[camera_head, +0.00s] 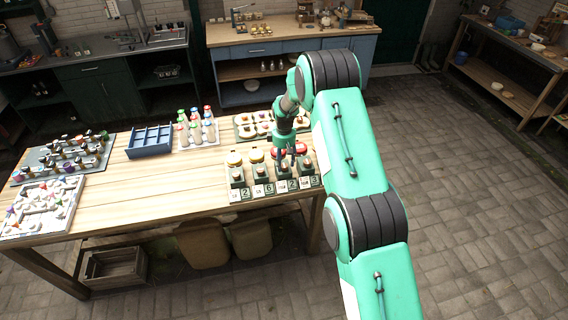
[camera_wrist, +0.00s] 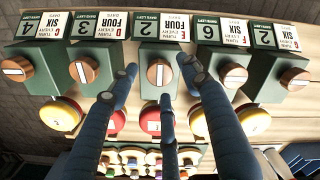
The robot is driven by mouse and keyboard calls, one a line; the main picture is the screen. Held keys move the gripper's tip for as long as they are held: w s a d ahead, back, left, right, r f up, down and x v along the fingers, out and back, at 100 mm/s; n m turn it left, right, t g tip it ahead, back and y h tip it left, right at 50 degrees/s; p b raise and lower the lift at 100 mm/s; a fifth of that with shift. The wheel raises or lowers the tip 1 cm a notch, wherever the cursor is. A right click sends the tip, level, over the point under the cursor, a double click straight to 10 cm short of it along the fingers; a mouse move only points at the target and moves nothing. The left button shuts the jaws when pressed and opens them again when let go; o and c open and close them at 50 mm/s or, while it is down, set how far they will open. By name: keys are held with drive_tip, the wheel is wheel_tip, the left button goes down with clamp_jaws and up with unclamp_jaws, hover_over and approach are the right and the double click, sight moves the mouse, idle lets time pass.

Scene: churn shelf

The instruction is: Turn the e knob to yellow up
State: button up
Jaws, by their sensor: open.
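The e knob (camera_wrist: 160,72) is a round wooden knob with a pale upright line, on a dark green block in the middle of the wrist view. The "FOUR" card (camera_wrist: 175,25) and a "2" card show above it. The wheel (camera_wrist: 150,119) on the same block's far side looks red on top with a white label. My gripper (camera_wrist: 158,78) is open: one finger is left of the e knob, one right, and one below it. Contact cannot be told. In the head view my gripper (camera_head: 286,158) is over the row of blocks, hiding part of it.
Similar knobs stand close by, left (camera_wrist: 83,70) and right (camera_wrist: 235,75). The right neighbour's wheel (camera_wrist: 200,122) is yellow on top. Behind the row is a tray of round items (camera_head: 243,131).

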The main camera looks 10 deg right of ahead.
drive_tip(key=shift+f, duration=0.6)
drive_tip(key=c, duration=1.1)
